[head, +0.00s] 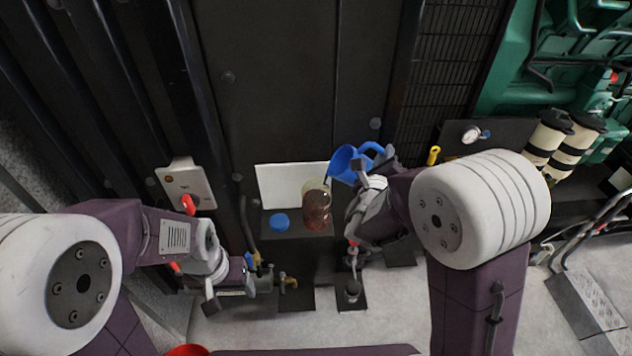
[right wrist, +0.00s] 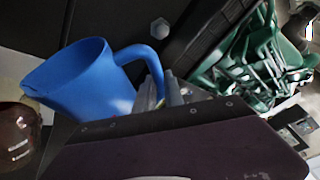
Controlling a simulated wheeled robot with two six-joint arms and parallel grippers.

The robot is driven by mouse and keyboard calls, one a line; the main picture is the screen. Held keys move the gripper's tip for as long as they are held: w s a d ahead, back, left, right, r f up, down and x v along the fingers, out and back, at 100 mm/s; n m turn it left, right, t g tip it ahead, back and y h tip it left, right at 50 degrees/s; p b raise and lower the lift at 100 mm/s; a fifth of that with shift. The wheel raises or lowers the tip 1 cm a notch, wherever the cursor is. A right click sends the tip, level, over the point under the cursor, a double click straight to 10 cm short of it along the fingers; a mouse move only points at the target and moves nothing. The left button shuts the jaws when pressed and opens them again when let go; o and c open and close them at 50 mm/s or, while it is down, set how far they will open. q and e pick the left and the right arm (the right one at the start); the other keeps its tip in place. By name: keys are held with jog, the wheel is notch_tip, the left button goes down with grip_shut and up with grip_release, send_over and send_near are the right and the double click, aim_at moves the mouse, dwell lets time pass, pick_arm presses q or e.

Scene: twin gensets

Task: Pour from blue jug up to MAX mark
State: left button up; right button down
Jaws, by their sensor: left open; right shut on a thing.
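The blue jug (head: 343,163) is tilted to the left, its mouth above and beside a clear container (head: 317,212) with reddish-brown contents. My right gripper (head: 374,166) is shut on the jug's handle; the right wrist view shows the jug (right wrist: 85,82) with the fingers (right wrist: 160,95) at its handle. The container (right wrist: 18,140) shows at the left edge there, with a dark reddish-brown body. No MAX mark or level is legible, and I cannot tell whether liquid is flowing. My left gripper (head: 234,286) is open, low at the left, near a small brass valve (head: 288,281).
A blue cap (head: 279,221) lies left of the container. A white panel (head: 285,187) stands behind it. A grey box with a red switch (head: 188,203) is at the left. Green machinery (head: 510,70) and striped cylinders (head: 560,142) are at the right. Pale floor is in front.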

jog(key=d+f+m+g+y+b, duration=0.2)
jog(key=d+f+m+b, duration=0.3)
jog(key=f+b, duration=0.7)
jog(key=m+y+b, duration=0.1)
jog(key=m+b, duration=0.1)
jog(key=b, duration=0.9)
jog(key=shift+w+d+f+y, duration=0.35)
jog(key=shift+w+y, duration=0.05)
notch_tip(320, 180, up, 6)
jog(key=p, duration=0.6)
